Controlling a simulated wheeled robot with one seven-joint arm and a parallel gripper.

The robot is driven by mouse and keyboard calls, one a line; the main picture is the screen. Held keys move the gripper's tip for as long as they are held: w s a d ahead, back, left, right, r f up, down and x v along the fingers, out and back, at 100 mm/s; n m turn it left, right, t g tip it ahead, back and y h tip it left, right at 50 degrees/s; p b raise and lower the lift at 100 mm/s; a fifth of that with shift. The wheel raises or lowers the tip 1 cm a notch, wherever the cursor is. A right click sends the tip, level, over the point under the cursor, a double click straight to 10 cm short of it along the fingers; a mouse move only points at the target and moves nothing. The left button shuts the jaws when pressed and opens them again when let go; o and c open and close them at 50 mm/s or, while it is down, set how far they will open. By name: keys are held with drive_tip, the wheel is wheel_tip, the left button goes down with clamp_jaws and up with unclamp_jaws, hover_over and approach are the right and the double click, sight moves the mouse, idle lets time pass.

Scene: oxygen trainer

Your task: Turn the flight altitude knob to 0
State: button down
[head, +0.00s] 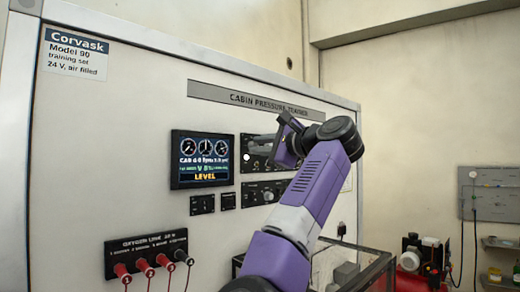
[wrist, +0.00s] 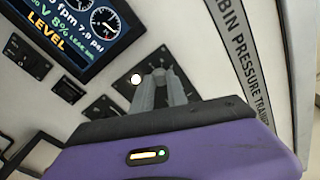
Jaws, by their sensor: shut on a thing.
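My gripper (wrist: 160,90) is at the upper dark control panel, with its two grey fingers close together on a knob there. The knob is hidden between the fingers, so its pointer and setting cannot be read. Part of the dial scale on the upper panel (wrist: 170,55) shows around the fingertips, and a lit white lamp (wrist: 136,80) is just left of them. In the head view my arm covers the right part of the upper panel (head: 249,145). The display (head: 203,158) shows round gauges and the orange word LEVEL.
A lower panel (head: 258,194) with small knobs sits beneath. Two small switch plates (head: 202,204) are under the display. An oxygen link block (head: 146,252) has red and black plugs with cables at lower left. A glass-topped case (head: 365,262) stands below my arm.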

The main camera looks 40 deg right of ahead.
drive_tip(key=shift+d+f+n+y+b, duration=0.15)
drive_tip(key=shift+n+b, duration=0.35)
drive_tip(key=shift+n, duration=2.25)
drive_tip(key=shift+a+n+y+b, duration=0.15)
drive_tip(key=shift+n+b, duration=0.4)
drive_tip(key=shift+n, duration=2.15)
drive_tip(key=shift+d+f+n+y+b, duration=0.15)
drive_tip(key=shift+n+b, duration=0.35)
drive_tip(key=shift+n, duration=2.25)
drive_tip(key=c, duration=1.3)
unclamp_jaws()
drive_tip(key=shift+r, duration=0.1)
drive_tip(key=shift+s+d+f+b, duration=0.1)
drive_tip(key=shift+s+b, duration=0.6)
drive_tip(key=shift+s, duration=1.3)
drive_tip(key=shift+s+f+b, duration=0.1)
drive_tip(key=shift+s+b, duration=0.55)
drive_tip(key=shift+s, duration=1.3)
